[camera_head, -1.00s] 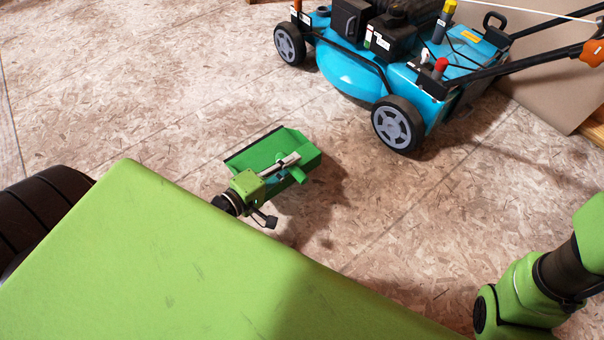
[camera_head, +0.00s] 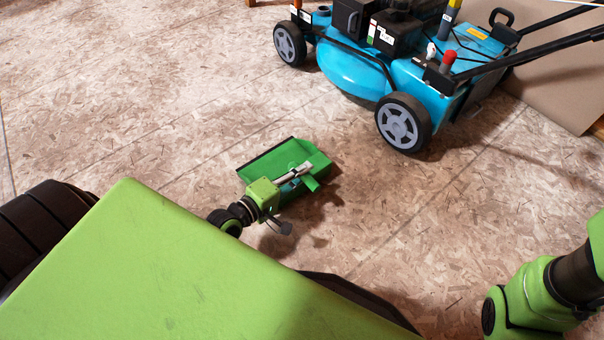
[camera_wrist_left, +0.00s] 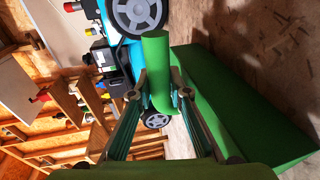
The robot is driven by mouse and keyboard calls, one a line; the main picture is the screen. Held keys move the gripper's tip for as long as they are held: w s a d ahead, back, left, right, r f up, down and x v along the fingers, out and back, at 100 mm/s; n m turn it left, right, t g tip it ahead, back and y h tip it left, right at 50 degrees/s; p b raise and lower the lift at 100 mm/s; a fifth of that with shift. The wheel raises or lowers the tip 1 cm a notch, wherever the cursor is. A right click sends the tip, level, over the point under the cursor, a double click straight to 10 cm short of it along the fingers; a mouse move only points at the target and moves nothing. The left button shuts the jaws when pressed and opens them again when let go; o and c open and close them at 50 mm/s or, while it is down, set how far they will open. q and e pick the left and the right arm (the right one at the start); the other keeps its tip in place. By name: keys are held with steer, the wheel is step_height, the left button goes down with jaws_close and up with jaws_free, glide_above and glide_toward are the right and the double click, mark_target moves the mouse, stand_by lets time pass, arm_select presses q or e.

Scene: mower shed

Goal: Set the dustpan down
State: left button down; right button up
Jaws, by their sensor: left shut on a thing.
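The green dustpan (camera_head: 290,158) is just above or on the floor, past the edge of my green base; I cannot tell whether it touches the floor. My left gripper (camera_head: 304,168) is shut on the dustpan's handle. In the left wrist view the two fingers (camera_wrist_left: 160,92) close around the green handle (camera_wrist_left: 157,70), and the pan (camera_wrist_left: 225,95) fills the right side. The dustpan's dark front lip faces the upper left in the head view. My right gripper is out of view; only part of my right arm shows at the lower right.
A blue lawn mower (camera_head: 390,75) with grey wheels stands at the upper right, beyond the dustpan. A brown board (camera_head: 560,85) lies behind it. The chipboard floor (camera_head: 130,100) is clear to the left of and around the dustpan. Wooden shelving (camera_wrist_left: 70,110) shows in the wrist view.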

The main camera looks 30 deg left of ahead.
arm_select(q)
steer(key=shift+f, duration=0.15)
steer(key=c, duration=1.9)
jaws_free()
steer(key=shift+r, duration=0.2)
steer(key=p+v, duration=0.5)
steer(key=v, duration=0.7)
steer(key=shift+p, duration=0.35)
